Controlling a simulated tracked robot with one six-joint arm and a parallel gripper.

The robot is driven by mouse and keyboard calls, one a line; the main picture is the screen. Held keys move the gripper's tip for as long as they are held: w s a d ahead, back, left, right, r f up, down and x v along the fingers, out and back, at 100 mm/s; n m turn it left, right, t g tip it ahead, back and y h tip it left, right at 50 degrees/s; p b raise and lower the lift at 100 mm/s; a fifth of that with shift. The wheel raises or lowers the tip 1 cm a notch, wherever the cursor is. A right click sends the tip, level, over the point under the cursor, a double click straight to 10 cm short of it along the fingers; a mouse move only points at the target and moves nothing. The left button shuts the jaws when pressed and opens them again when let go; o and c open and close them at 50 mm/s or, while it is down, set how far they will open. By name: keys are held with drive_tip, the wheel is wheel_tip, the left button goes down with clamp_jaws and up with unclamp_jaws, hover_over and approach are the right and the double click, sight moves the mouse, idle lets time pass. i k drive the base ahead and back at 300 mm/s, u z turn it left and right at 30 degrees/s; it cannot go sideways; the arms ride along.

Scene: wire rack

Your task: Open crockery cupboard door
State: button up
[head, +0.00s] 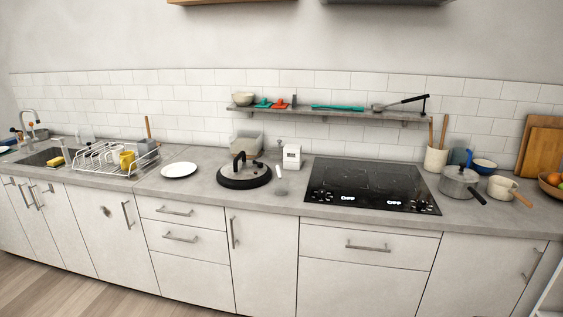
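Several pale base cupboard doors run along the counter front, and all look shut. One door (112,245) left of the drawers has a vertical bar handle (127,215) and a small brown mark (107,211). A narrow door (265,265) right of the drawers has its handle (234,233) at its left edge. Another door (465,280) stands at the far right, near a slanted handle (531,265). Nothing marks which one is the crockery cupboard. My gripper is not in view.
On the worktop (210,183) stand a dish rack (92,167), a white plate (179,170), a lid with a black handle (246,181), a hob (370,183) and a saucepan (459,180). A pale upright piece (548,290) cuts into the lower right. Wooden floor (75,295) is clear at lower left.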

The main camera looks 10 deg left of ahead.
sight(110, 223)
drive_tip(key=i, duration=1.05)
drive_tip(key=u, duration=2.6)
drive_tip(key=i, duration=0.9)
